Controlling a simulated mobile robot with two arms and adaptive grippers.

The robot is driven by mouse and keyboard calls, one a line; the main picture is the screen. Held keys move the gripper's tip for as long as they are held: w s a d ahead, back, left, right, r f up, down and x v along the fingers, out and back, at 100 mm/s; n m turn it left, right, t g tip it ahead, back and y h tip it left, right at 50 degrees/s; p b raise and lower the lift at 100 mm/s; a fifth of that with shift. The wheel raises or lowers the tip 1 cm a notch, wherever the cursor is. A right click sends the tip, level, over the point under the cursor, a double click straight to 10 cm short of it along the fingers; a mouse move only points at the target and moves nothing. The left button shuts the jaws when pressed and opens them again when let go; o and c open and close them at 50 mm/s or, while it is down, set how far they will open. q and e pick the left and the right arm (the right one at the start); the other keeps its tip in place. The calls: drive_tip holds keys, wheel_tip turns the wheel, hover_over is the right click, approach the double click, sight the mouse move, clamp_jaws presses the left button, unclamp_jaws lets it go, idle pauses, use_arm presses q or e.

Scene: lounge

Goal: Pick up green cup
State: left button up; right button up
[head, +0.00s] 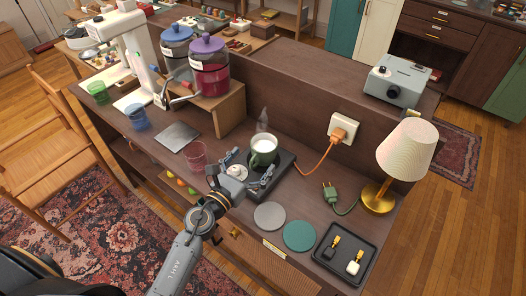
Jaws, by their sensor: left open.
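A clear green cup (98,93) stands upright at the far left end of the dark wooden counter, beside the white machine. A dark green mug (264,151) with a white inside stands near the counter's middle, on or just behind a black tray-like base (285,172). My left gripper (252,182) is open at the near side of this mug, low over the base and well to the right of the clear green cup. Nothing shows between its fingers, and I cannot tell whether it touches the mug. My right gripper is not in view.
A blue cup (137,117) and a red cup (193,154) stand on the counter. Two drink dispensers (210,68) stand on a wooden riser. Grey and teal discs (299,236), a black tray (345,254) and a lamp (405,150) occupy the right side.

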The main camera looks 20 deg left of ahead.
sight(271, 135)
use_arm(q)
drive_tip(key=x, duration=0.6)
drive_tip(key=shift+w+a+f, duration=0.3)
drive_tip(key=shift+w, duration=0.05)
drive_tip(key=shift+s, duration=0.1)
drive_tip(key=c, duration=1.4)
drive_tip(key=shift+r, duration=0.1)
drive_tip(key=shift+c, duration=0.7)
drive_tip(key=shift+r, duration=0.1)
